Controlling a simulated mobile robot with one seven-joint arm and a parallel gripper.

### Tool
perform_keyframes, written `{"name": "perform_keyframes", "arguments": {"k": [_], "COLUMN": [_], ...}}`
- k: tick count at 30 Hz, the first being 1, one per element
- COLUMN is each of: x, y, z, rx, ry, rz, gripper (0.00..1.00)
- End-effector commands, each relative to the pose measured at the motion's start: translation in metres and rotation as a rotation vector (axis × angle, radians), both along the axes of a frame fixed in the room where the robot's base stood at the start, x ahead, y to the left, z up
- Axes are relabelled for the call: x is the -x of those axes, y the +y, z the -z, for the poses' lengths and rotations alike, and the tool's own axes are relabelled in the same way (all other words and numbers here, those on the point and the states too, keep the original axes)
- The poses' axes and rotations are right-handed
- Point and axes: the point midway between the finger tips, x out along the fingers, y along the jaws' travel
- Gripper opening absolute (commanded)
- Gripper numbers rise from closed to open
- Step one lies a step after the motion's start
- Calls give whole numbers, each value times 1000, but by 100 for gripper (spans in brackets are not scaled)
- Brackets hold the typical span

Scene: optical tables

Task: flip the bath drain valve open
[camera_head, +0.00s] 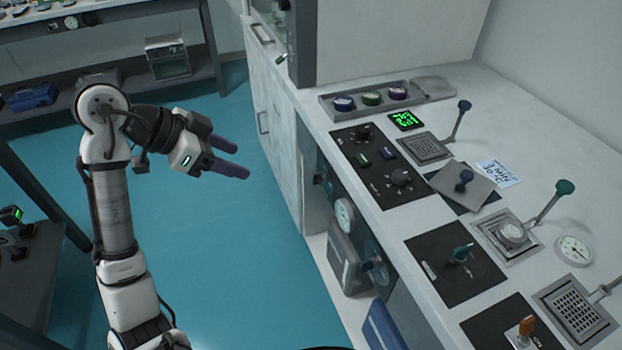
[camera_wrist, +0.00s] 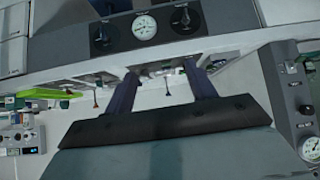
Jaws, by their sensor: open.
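My gripper (camera_head: 235,158) is open and empty, held over the blue floor left of the white bench. Its two dark fingers also show spread in the wrist view (camera_wrist: 160,69). No readable label picks out the bath drain valve. Levers with a dark blue knob (camera_head: 464,107) and a teal knob (camera_head: 564,188) stand beside square drain fittings. My gripper touches none of them.
The white bench (camera_head: 400,240) carries a black control panel (camera_head: 380,165), a tray of coloured caps (camera_head: 370,98), a green display (camera_head: 405,120) and a round gauge (camera_head: 574,249). A tall cabinet stands at its back. Open floor (camera_head: 225,250) lies between my arm and the bench front.

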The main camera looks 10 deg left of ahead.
Motion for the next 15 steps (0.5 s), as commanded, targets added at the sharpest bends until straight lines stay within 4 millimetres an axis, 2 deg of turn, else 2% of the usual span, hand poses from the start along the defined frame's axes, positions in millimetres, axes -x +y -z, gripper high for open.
{"name": "perform_keyframes", "arguments": {"k": [1,5,8,12,15], "x": [-4,-25,-50,-87,-110], "y": [-1,-4,-4,-4,-3], "z": [-1,-3,0,20,47], "rx": [25,171,361,668,876], "ry": [-2,-4,18,107,208], "rz": [-8,-71,-152,-288,-389], "gripper": [49,32,19,1,0]}}
